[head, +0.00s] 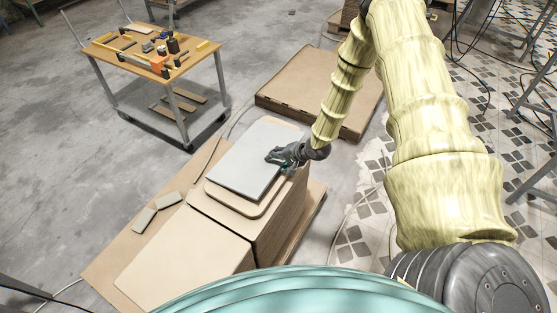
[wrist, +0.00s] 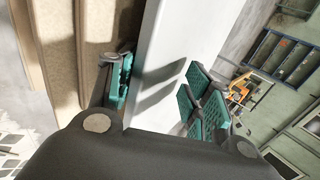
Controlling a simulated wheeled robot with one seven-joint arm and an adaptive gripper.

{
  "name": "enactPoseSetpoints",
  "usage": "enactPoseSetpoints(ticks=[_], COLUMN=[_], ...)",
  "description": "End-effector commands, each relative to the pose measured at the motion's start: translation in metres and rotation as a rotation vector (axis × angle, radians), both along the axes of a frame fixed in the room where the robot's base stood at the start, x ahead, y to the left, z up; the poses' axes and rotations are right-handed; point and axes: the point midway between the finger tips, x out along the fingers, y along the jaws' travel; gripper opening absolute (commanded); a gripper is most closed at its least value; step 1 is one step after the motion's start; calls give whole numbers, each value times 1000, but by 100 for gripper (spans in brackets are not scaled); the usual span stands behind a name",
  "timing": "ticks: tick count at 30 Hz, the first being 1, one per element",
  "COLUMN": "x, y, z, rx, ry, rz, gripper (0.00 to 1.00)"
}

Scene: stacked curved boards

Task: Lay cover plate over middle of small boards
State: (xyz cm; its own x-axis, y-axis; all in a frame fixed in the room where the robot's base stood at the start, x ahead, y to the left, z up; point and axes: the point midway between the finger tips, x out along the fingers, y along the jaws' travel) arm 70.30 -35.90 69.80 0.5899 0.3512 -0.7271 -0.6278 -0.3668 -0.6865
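The cover plate (head: 245,158) is a flat pale grey rectangle lying on top of the stacked boards. Two small grey boards (head: 143,220) (head: 169,200) lie apart on the left, low down on a brown sheet. My gripper (head: 275,158) is at the right edge of the plate. In the wrist view the gripper (wrist: 155,90) has its teal-padded fingers spread, one on each side of the white plate (wrist: 168,50). Finger shadows fall on the plate's face, and a gap shows between pads and plate. The far finger contact is partly hidden.
A tan rounded board (head: 258,205) lies under the plate on a box-like stack (head: 275,225). A lower box top (head: 185,265) is bare in front. A tool cart (head: 150,55) stands at the upper left. A flat brown box (head: 290,92) lies behind.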

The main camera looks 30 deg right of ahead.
Motion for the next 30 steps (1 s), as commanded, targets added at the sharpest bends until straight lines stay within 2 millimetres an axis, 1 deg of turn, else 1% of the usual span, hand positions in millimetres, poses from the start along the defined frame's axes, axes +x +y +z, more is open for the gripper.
enactPoseSetpoints(ticks=[15,30], x=[2,8], y=[1,5], z=[2,1], rx=[-16,-104], ry=[26,174], rz=[1,1], gripper=[49,49])
